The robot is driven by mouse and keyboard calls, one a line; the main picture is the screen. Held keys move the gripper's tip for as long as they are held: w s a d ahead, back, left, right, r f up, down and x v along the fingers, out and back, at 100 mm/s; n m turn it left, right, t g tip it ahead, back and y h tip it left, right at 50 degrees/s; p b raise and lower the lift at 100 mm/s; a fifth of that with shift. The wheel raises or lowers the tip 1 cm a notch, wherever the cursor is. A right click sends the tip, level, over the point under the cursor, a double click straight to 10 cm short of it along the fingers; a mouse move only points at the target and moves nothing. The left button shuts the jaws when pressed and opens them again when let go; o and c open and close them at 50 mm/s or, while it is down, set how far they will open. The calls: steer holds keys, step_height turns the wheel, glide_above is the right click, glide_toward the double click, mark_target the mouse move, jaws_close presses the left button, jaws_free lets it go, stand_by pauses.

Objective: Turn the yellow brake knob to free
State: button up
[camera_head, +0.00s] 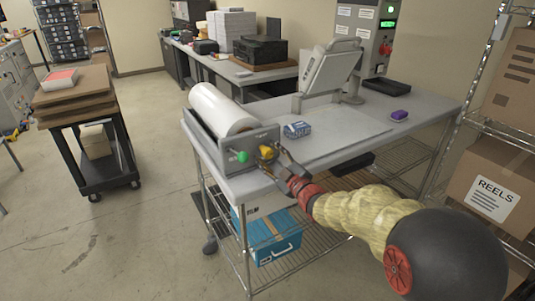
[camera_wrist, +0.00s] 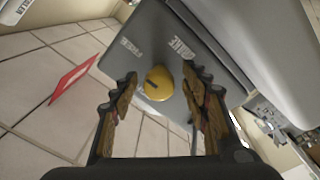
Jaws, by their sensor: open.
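The yellow brake knob (camera_head: 267,152) is on the grey end plate of the film roll holder (camera_head: 207,150), at the table's front left corner. In the wrist view the yellow knob (camera_wrist: 160,83) carries a short dark mark on its left part. My gripper (camera_head: 276,160) is open at the plate. In the wrist view its fingers (camera_wrist: 160,85) stand on either side of the knob, with gaps visible. Contact cannot be made out.
A green knob (camera_head: 241,156) sits left of the yellow one. A white film roll (camera_head: 220,108) lies in the holder. A blue-white box (camera_head: 297,130), a purple block (camera_head: 400,115) and a tilted panel (camera_head: 332,68) are on the table.

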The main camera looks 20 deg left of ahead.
steer(key=v, duration=1.1)
steer(key=shift+w+f, duration=0.1)
steer(key=shift+f, duration=0.05)
